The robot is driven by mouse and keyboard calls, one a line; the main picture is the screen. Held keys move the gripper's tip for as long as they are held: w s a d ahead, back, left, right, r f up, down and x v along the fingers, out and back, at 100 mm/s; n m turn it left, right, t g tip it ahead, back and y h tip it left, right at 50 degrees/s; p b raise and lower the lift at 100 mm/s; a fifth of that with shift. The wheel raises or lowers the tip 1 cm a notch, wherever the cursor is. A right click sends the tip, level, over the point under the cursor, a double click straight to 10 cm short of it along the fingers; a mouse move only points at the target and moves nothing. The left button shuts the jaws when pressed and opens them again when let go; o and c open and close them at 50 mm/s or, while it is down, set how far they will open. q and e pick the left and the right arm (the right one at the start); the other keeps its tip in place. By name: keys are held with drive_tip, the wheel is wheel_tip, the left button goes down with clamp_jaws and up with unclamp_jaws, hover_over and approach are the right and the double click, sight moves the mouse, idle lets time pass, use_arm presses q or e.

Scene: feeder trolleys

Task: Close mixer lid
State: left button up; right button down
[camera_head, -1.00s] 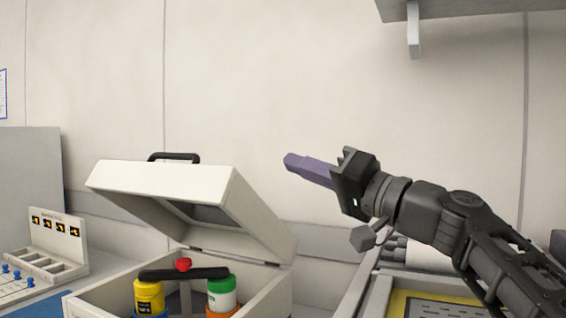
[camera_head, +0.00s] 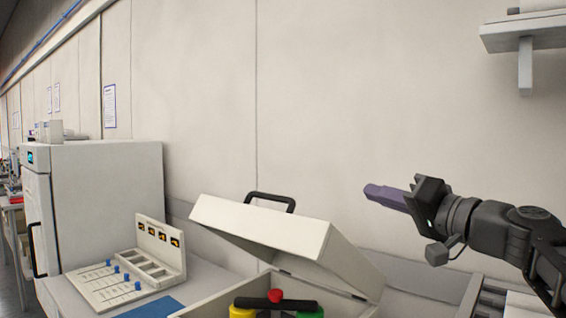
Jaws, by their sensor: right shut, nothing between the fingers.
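The mixer lid (camera_head: 262,228) is a white box-shaped cover with a black handle (camera_head: 270,199) on top. It stands tilted open, hinged at the right side of the mixer body (camera_head: 216,305). Inside the mixer are a black bar with a red knob (camera_head: 275,295), a yellow-capped container (camera_head: 242,312) and a green-capped one (camera_head: 310,313), cut off by the bottom edge. My right gripper (camera_head: 383,195) is shut and empty, its purple fingers pointing left. It is to the right of the lid and at about handle height in the picture, apart from it. My left gripper is out of view.
A white rack with several slots and blue pegs (camera_head: 150,264) stands left of the mixer, with a blue mat (camera_head: 155,308) beside it. A white cabinet (camera_head: 105,195) stands further left. A wall shelf (camera_head: 524,35) is at upper right.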

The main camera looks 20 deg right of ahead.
sight(280, 202)
drive_tip(key=w+a+r+n+g+y+p, duration=0.1)
drive_tip(key=w+r+n+g+y+p, duration=0.2)
drive_tip(key=w+p, duration=0.55)
use_arm(q)
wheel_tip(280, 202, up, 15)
drive_tip(key=p, duration=0.3)
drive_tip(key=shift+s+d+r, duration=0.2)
use_arm(e)
drive_tip(key=a+n+g, duration=0.1)
drive_tip(key=s+a+n+g+y, duration=0.1)
drive_tip(key=a, duration=0.1)
drive_tip(key=a+n, duration=0.1)
drive_tip(key=a, duration=0.1)
drive_tip(key=shift+s+f+n+g+y, duration=0.35)
drive_tip(key=shift+f+n+g+y, duration=0.05)
drive_tip(key=shift+w, duration=0.1)
drive_tip(key=p+x, duration=0.4)
drive_tip(key=x, duration=0.5)
drive_tip(key=shift+w+a+r, duration=0.1)
drive_tip(key=shift+w+a, duration=0.1)
drive_tip(key=a+f, duration=0.1)
drive_tip(key=f, duration=0.2)
drive_tip(key=shift+s+a, duration=0.35)
drive_tip(key=shift+a, duration=0.05)
drive_tip(key=shift+s+a+f, duration=0.1)
drive_tip(key=shift+a+f, duration=0.15)
drive_tip(key=shift+f, duration=0.1)
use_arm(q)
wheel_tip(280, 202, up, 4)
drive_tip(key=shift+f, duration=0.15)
